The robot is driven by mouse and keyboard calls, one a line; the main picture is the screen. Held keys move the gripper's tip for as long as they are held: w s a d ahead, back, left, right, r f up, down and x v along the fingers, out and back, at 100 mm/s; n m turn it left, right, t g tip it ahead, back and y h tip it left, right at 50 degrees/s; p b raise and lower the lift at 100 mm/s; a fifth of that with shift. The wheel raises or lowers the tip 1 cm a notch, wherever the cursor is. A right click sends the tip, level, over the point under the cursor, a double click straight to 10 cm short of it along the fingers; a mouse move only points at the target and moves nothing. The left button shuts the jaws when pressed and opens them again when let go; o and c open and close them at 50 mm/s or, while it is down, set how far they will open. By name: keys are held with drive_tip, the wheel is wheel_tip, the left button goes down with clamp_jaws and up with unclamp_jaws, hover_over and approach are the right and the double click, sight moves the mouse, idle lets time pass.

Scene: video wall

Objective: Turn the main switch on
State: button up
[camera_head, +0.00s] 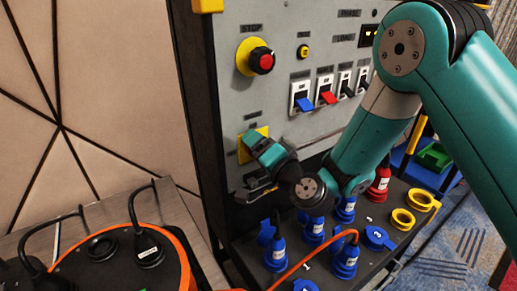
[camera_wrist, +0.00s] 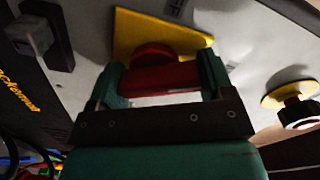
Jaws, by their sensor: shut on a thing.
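The main switch is a red handle (camera_wrist: 160,77) on a yellow plate (camera_wrist: 135,30) fixed to the grey panel. In the wrist view the handle lies crosswise between the two green fingers of my gripper (camera_wrist: 163,82), which is shut on it. In the head view the yellow plate (camera_head: 262,131) shows only in part behind my gripper (camera_head: 257,143), and the handle itself is hidden there. I cannot read the switch's on or off marking.
Above is a red stop button (camera_head: 262,61) on a yellow disc. To its lower right are several small switches, one blue (camera_head: 304,104) and one red (camera_head: 327,97). Below are blue plugs (camera_head: 275,254) and an orange cable (camera_head: 310,255). An orange-rimmed reel (camera_head: 180,255) stands at lower left.

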drive_tip(key=m, duration=0.5)
drive_tip(key=shift+w+d+m, duration=0.15)
drive_tip(key=shift+d+m, duration=0.05)
drive_tip(key=shift+m, duration=0.1)
idle(0.4)
drive_tip(key=o, duration=0.9)
